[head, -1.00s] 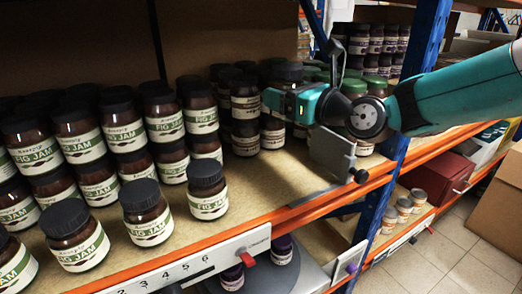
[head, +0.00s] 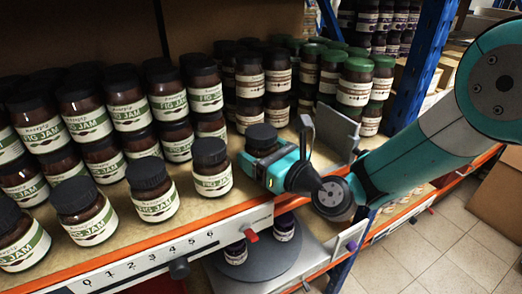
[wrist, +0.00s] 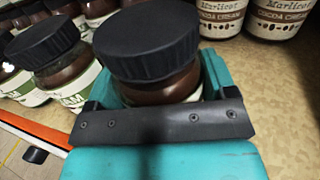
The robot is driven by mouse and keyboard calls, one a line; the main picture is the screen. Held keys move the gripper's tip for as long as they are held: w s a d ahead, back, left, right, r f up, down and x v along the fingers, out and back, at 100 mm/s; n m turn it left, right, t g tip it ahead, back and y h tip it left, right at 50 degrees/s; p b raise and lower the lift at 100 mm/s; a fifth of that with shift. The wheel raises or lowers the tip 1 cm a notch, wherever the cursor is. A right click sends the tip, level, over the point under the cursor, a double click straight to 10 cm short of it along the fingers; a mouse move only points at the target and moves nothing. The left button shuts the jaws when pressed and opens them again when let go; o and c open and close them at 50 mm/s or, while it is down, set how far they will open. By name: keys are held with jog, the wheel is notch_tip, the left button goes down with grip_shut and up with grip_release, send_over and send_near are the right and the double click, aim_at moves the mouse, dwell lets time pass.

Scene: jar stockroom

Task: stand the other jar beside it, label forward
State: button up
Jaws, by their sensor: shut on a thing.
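My gripper (head: 262,166) is shut on a black-lidded jar (head: 262,137) close to the shelf's front edge. In the wrist view the held jar (wrist: 165,88) shows dark brown contents; the jaws hide its label. It looks roughly upright, and I cannot tell whether its base touches the shelf. The front-row fig jam jar (head: 211,168) stands just left of my gripper, its white and green label facing the front. In the wrist view a fig jam jar (wrist: 52,58) is left of the held jar, with a small gap between their lids.
Several fig jam jars crowd the shelf to the left. Cocoa cream jars (head: 278,85) stand behind my gripper, with green-lidded jars (head: 355,85) further right. A numbered strip (head: 160,255) runs along the orange front edge. A grey turntable (head: 262,262) with two jars sits below.

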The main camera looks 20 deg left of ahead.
jog(key=shift+s+r+m+t+h+p, duration=0.1)
jog(key=shift+r+m+t+h+p, duration=0.5)
jog(key=shift+p, duration=1)
jog(key=t+p, duration=0.1)
jog(key=p, duration=0.2)
jog(key=shift+a+f, duration=0.1)
jog(key=shift+f, duration=0.05)
jog(key=shift+f+m+t+h+p, duration=0.15)
jog(key=shift+m+t+h+p, duration=0.25)
jog(key=shift+p, duration=1.35)
jog(key=shift+f, duration=0.35)
jog(key=o, duration=1.4)
jog(key=shift+f, duration=0.1)
